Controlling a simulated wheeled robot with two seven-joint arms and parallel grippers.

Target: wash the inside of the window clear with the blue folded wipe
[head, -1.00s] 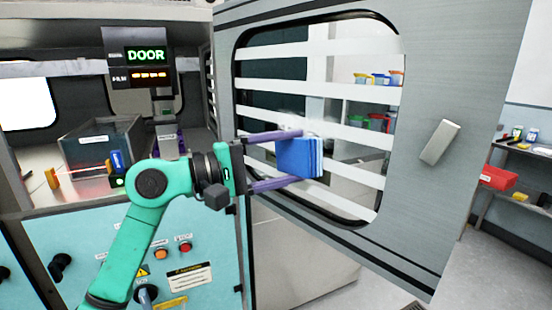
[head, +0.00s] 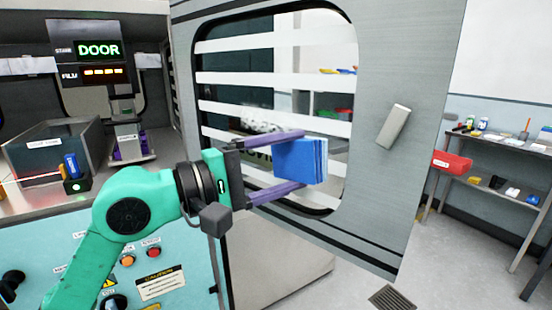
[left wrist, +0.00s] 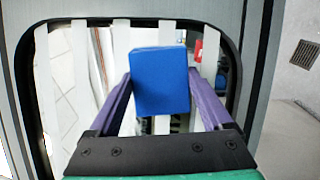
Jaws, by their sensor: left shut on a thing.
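The blue folded wipe (head: 305,160) is held between the purple fingers of my left gripper (head: 296,162). In the left wrist view the wipe (left wrist: 160,82) stands between both fingers, in front of the window. The window (head: 270,76) is a rounded pane with a black rim and white horizontal bands, set in a grey open door (head: 395,65). A mottled whitish patch shows on the pane just above and left of the wipe. Whether the wipe touches the glass I cannot tell. My right gripper is not in view.
A door handle (head: 394,126) sticks out right of the window. At left is a machine chamber with a grey bin (head: 45,150) and a DOOR display (head: 98,50). The floor between is clear.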

